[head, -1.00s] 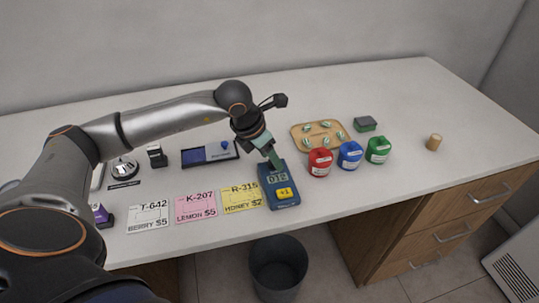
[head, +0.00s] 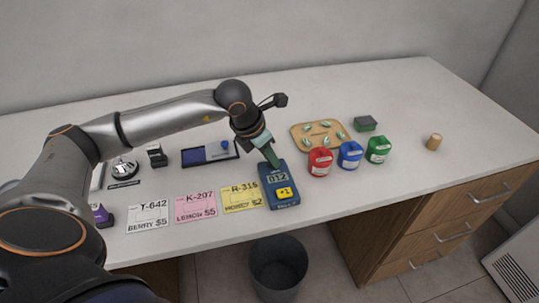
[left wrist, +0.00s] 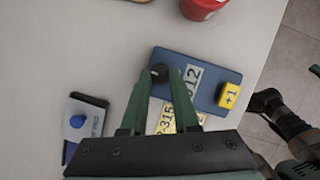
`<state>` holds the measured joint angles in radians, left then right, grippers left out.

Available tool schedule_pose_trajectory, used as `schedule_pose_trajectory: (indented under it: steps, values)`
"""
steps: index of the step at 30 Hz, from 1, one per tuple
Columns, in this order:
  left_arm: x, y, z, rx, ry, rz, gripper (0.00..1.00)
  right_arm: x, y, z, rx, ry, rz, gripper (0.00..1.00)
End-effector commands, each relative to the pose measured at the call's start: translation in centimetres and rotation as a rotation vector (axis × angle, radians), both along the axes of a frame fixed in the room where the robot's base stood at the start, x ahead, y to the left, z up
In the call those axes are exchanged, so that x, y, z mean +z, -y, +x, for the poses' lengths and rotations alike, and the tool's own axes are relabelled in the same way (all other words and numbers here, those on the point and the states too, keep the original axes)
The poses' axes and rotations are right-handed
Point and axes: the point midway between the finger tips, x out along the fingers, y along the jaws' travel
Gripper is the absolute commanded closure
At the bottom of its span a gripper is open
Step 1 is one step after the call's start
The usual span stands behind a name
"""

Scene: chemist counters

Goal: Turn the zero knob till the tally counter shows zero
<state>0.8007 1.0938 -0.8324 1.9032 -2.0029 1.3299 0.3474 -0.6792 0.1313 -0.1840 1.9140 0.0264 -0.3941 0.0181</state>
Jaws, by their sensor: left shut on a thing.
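The tally counter (head: 283,198) is a blue box near the front edge of the counter, with a yellow +1 button (head: 284,193). Its display (head: 278,178) reads 012, and the left wrist view shows the same digits (left wrist: 193,78). The black zero knob (left wrist: 159,72) sits at the counter's far end beside the display. My left gripper (head: 275,164) reaches down to that end, its green fingers shut on the knob. In the head view the fingers hide the knob.
Yellow (head: 241,198), pink (head: 196,208) and white (head: 148,215) price cards lie left of the tally counter. Red (head: 320,162), blue (head: 350,155) and green (head: 378,150) containers stand to its right. A wooden tray (head: 296,141) lies behind them. A bin (head: 278,268) stands below the front edge.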

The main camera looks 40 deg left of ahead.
Motion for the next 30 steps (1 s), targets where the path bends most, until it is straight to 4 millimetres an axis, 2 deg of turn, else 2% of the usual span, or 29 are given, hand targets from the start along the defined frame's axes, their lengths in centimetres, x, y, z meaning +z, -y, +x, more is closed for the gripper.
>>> schedule_pose_trajectory:
  steps: [11,30]
  values:
    - [-0.2,-0.3,0.2,-0.179,0.001,0.0,1.0,-1.3,-0.1,0.0,0.002,-0.003,0.001,1.0]
    - [0.1,-0.6,0.7,-0.78,0.004,-0.003,1.0,-1.8,-1.5,0.8,0.025,0.001,0.017,1.0]
